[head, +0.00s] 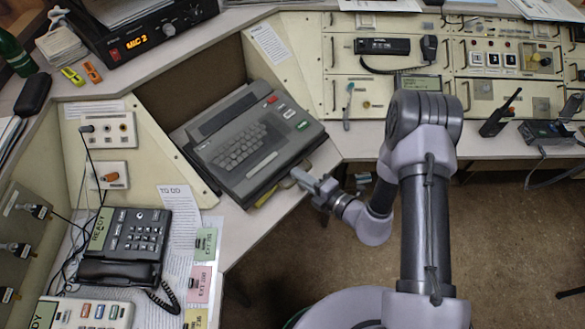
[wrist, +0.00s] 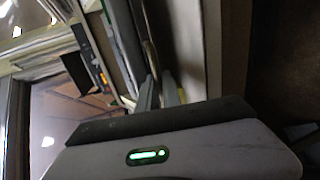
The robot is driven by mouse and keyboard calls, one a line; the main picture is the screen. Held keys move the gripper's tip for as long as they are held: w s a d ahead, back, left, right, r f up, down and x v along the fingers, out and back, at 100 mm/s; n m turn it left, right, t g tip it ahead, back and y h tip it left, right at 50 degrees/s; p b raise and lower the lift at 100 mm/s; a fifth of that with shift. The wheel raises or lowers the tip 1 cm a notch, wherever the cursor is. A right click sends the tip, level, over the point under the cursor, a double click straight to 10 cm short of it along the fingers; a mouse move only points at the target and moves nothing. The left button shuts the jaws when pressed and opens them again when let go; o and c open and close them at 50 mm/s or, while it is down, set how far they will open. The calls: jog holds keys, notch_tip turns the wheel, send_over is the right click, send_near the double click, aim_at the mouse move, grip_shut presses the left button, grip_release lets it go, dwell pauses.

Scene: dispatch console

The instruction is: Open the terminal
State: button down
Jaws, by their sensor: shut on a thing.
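The terminal (head: 244,143) is a grey, boxy unit with a keyboard, a dark strip along its back and red, white and green keys at its right. It sits at an angle on the console corner in the head view. My gripper (head: 299,177) is at its right front edge, low against the side, and is shut on it. The exact part between the fingers is too small to tell. In the wrist view my gripper (wrist: 158,88) points at narrow grey edges, and its own body hides the lower part.
A black desk phone (head: 124,246) with cables stands at the lower left. A radio unit (head: 150,32) with an orange display is at the back left. A handheld radio (head: 500,115) stands at the right. Yellow items lie under the terminal's front edge. Open floor lies below the desk.

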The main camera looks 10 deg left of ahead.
jog(key=c, duration=1.5)
grip_release()
jog(key=p+v, duration=0.4)
jog(key=v, duration=1.3)
jog(key=shift+s+d, duration=0.1)
jog(key=shift+s, duration=0.05)
